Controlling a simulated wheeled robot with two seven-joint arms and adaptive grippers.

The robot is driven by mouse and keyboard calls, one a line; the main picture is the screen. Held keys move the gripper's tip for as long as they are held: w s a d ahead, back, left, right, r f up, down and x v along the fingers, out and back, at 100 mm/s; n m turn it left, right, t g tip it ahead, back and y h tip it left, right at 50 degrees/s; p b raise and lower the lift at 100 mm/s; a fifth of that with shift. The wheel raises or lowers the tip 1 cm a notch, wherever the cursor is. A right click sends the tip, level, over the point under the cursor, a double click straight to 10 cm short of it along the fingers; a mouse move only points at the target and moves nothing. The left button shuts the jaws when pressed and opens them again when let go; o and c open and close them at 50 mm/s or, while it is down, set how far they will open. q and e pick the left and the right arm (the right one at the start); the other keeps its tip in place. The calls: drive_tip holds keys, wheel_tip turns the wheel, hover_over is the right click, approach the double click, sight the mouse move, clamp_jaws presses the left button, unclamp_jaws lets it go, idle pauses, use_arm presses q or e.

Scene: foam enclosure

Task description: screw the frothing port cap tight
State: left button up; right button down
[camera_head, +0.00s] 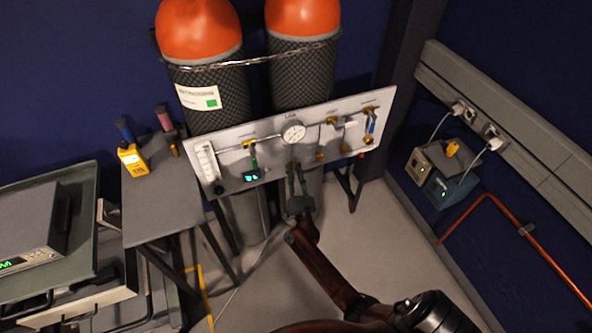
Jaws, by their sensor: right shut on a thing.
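My right gripper (296,170) reaches up from the lower right to the lower middle of the light grey valve panel (226,184), below the round gauge (293,134). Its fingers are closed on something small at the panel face. From its place this could be the frothing port cap, but the fingers hide it and I cannot make out its shape or seating. The panel labels are too small to read surely. My left gripper is not in view.
Brass fittings and valves (333,121) sit on the panel right of the gauge. A flowmeter (206,163) and a lit display (251,176) are on its left. Two orange-topped cylinders (200,30) stand behind. A side table (160,205) holds a yellow meter (132,158). Open floor lies right.

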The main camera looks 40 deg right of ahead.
idle(0.4)
drive_tip(key=c, duration=1.7)
unclamp_jaws()
drive_tip(key=v, duration=1.2)
drive_tip(key=shift+a, duration=0.1)
